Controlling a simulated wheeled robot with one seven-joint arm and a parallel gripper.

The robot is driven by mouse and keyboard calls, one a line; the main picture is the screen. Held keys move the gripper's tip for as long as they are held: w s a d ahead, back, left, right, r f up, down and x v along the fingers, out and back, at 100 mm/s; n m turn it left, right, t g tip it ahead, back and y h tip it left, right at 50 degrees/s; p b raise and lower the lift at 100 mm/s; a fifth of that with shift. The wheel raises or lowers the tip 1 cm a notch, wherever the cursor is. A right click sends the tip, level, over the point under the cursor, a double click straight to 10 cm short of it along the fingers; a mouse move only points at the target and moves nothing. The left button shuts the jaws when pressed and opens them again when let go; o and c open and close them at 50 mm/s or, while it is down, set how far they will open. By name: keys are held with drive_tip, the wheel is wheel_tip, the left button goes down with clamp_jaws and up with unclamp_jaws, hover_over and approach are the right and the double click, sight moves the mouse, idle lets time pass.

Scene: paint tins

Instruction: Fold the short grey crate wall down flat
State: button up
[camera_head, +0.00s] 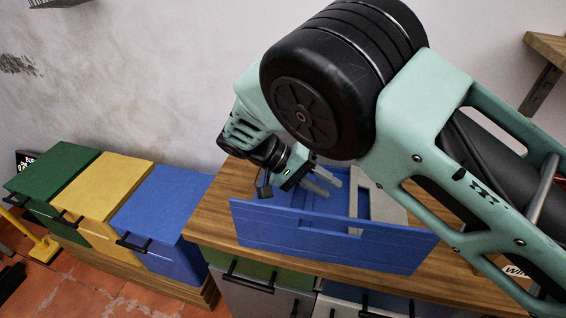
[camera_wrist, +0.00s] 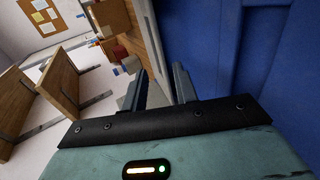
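The blue crate (camera_head: 310,237) stands on the wooden worktop, its long near wall upright. The short grey crate wall (camera_head: 382,206) is at the crate's right end and appears upright or slightly tilted; my arm hides part of it. My gripper (camera_head: 325,182) is over the inside of the crate, left of the grey wall, its fingers apart with nothing visible between them. In the wrist view my gripper (camera_wrist: 159,82) also shows two separated fingers. A blue crate surface (camera_wrist: 230,50) fills the right side there. I cannot tell whether a finger touches the grey wall.
The wooden worktop (camera_head: 213,218) has bare room left of the crate. Green (camera_head: 55,170), yellow (camera_head: 108,185) and blue (camera_head: 165,205) boxes stand on a lower bench at left. A wall shelf (camera_head: 548,46) is at upper right. Wooden furniture (camera_wrist: 70,85) shows in the wrist view.

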drive_tip(key=b+v, duration=0.2)
drive_tip(key=v, duration=0.9)
drive_tip(key=shift+a, duration=0.2)
